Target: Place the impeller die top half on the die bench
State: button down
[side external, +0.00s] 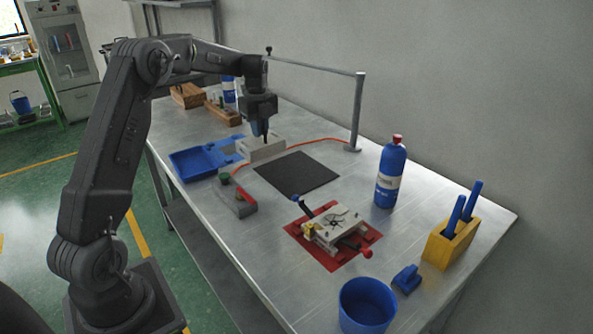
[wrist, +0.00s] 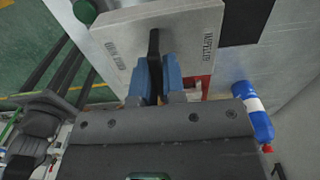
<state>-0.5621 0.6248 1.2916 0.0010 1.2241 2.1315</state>
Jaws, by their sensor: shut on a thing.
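The impeller die top half is a pale grey block (side external: 262,148) with printed lettering on its face, seen large in the wrist view (wrist: 110,35). My gripper (side external: 264,137) is above it, with blue fingers (wrist: 158,78) shut on its dark upright handle (wrist: 154,55). The block is between the blue tray and the dark mat (side external: 298,174); whether it touches the table is unclear. A pale die part with an impeller-shaped cavity (side external: 338,222) sits on a red base plate (side external: 369,238), nearer the camera. I cannot tell which surface is the die bench.
A blue tray (side external: 190,166) is left of the block, and a grey block with a red and green part (side external: 236,198) is near the table's left edge. A blue bottle (side external: 390,175), yellow holder (side external: 449,245) and blue cup (side external: 366,307) stand right. The dark mat is bare.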

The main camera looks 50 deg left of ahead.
jog(key=shift+w+d+f, duration=1.25)
jog(key=shift+w+f, duration=0.15)
jog(key=shift+f, duration=0.4)
jog(key=shift+w+d+f, duration=1.3)
jog(key=shift+w+f, duration=0.1)
jog(key=shift+f, duration=0.35)
jog(key=shift+w+d+f, duration=1.25)
jog(key=shift+w+f, duration=0.15)
jog(key=shift+f, duration=0.4)
jog(key=shift+f, duration=0.1)
jog(key=c, duration=1.7)
grip_release()
jog(key=shift+f, duration=0.15)
jog(key=o, duration=0.5)
